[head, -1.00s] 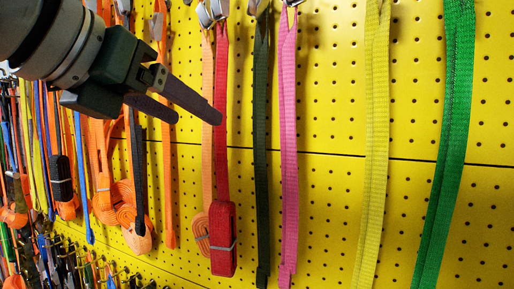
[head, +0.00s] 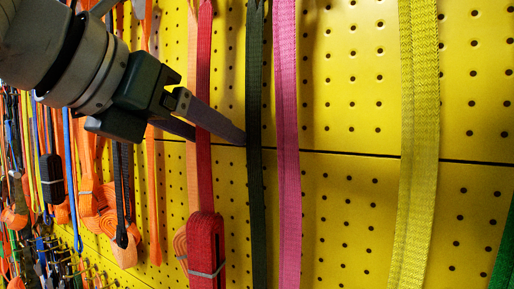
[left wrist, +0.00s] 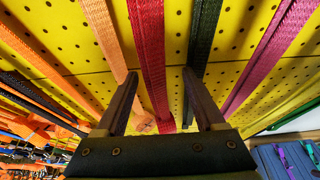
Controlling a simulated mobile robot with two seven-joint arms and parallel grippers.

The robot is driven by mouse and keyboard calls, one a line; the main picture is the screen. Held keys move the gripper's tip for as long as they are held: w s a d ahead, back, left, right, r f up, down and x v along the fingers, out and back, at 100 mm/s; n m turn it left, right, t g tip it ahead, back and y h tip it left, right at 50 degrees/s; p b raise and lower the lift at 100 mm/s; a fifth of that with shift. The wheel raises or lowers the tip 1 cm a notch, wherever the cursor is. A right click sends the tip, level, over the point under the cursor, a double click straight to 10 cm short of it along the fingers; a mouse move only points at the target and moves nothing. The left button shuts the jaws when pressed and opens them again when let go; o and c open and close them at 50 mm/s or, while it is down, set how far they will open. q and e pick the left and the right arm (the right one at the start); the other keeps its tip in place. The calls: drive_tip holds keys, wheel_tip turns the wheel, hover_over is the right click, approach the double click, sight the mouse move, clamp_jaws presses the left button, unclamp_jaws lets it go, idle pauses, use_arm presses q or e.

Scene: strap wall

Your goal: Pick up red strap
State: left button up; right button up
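The red strap (head: 204,170) hangs flat against the yellow wall, with a bundled, banded lower end. It also shows in the left wrist view (left wrist: 148,45), running down between my two fingers. My left gripper (head: 219,138) is open, its fingers in front of the straps. In the left wrist view (left wrist: 159,74), one fingertip is by the orange strap (left wrist: 104,35) and the other by the dark green strap (left wrist: 203,35). I cannot tell whether either touches. One finger covers part of the red strap in the head view. My right gripper is in neither view.
The orange strap (head: 193,170) hangs close left of the red one, the dark green strap (head: 255,190) close right. Further right are a pink strap (head: 287,150) and a yellow strap (head: 415,150). Many more straps crowd the left. Bare perforated wall (head: 350,100) lies between pink and yellow.

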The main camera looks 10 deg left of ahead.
use_arm(q)
clamp_jaws()
idle(0.3)
drive_tip(key=shift+r, duration=0.1)
idle(0.4)
